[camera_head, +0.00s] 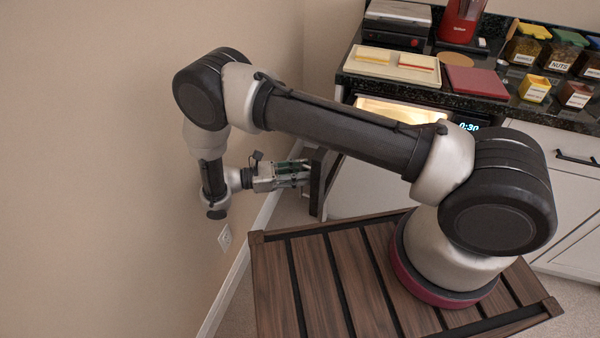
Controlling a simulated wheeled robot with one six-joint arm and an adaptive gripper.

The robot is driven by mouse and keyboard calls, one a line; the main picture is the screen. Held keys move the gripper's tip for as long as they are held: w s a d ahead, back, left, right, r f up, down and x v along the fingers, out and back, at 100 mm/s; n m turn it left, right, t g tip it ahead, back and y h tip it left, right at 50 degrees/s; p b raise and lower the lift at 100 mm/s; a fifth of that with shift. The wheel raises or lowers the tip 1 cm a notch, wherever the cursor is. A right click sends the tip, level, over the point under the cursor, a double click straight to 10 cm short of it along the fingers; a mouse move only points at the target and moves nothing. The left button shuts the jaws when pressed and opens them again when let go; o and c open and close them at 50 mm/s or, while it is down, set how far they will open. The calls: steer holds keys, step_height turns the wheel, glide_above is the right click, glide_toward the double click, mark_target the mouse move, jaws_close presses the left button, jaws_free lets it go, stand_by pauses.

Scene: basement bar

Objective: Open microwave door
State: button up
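The microwave (392,108) is built in under the dark counter, partly hidden behind my arm. Its lit, warm-coloured interior shows, and a display (468,126) at its right reads 0:30. Its dark door (318,182) stands swung open to the left, seen nearly edge-on. My gripper (303,175) is at the left side of the door, pointing right, with its fingertips at or very near the door's outer face. The door handle and the fingertip contact are too small to make out, so I cannot tell whether the fingers are closed on anything.
A beige wall (120,150) stands close on the left of my gripper. The counter (420,91) holds a tray (398,76), a red book-like slab (476,81) and several labelled containers. White cabinets (570,180) are at right. A slatted wooden platform (330,285) lies under my arm.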

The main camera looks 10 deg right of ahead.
steer(key=shift+r, duration=0.1)
step_height(320, 180, up, 10)
steer(key=shift+f, duration=0.1)
steer(key=shift+w, duration=0.1)
stand_by(0.6)
